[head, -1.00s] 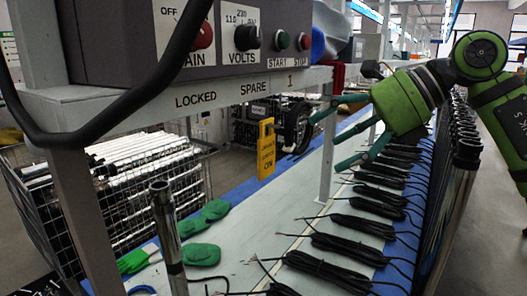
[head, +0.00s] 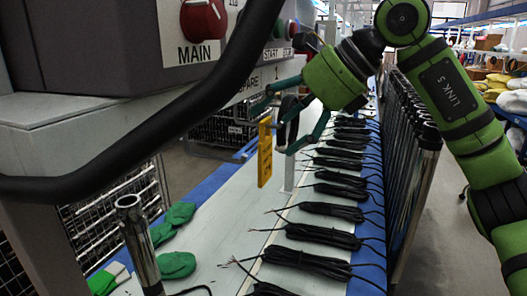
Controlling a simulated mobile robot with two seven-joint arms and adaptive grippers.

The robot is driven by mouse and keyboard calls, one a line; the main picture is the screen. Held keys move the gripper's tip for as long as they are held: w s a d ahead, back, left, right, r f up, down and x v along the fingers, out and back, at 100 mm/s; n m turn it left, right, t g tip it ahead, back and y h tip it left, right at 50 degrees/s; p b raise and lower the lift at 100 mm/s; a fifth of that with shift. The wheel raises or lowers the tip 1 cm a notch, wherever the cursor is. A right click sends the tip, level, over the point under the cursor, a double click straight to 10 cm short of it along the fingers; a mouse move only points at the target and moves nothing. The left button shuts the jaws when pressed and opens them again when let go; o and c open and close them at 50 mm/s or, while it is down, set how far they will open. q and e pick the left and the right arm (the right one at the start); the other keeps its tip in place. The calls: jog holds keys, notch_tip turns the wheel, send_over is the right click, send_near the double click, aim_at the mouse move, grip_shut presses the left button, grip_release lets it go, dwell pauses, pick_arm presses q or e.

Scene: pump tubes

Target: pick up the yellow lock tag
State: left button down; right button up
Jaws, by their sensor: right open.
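The yellow lock tag (head: 265,154) hangs below the edge of the grey control panel's shelf, upright and seen at a slant. My right gripper (head: 270,130) reaches in from the right with its teal fingers spread. Its upper fingertip is at the tag's top, and its lower fingertip is just right of the tag. I cannot tell whether they touch it. A black rounded thing (head: 289,112) shows between the fingers, behind or beside the tag. My left gripper is out of view.
The control panel with a red MAIN knob (head: 204,18) and a thick black bar (head: 150,140) fill the upper left. Black cable bundles (head: 320,234) line the bench. Green gloves (head: 177,264) and a metal post (head: 138,245) are at lower left. Metal tubes (head: 405,165) stand at the right.

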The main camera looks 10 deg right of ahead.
aim_at(267, 138)
jog(key=p+x, duration=0.1)
jog(key=x, duration=0.3)
jog(key=shift+w, duration=0.2)
jog(key=shift+w+a+f, duration=0.1)
jog(key=shift+a, duration=0.05)
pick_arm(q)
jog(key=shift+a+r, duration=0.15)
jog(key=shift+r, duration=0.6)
pick_arm(e)
jog(key=c, duration=1.4)
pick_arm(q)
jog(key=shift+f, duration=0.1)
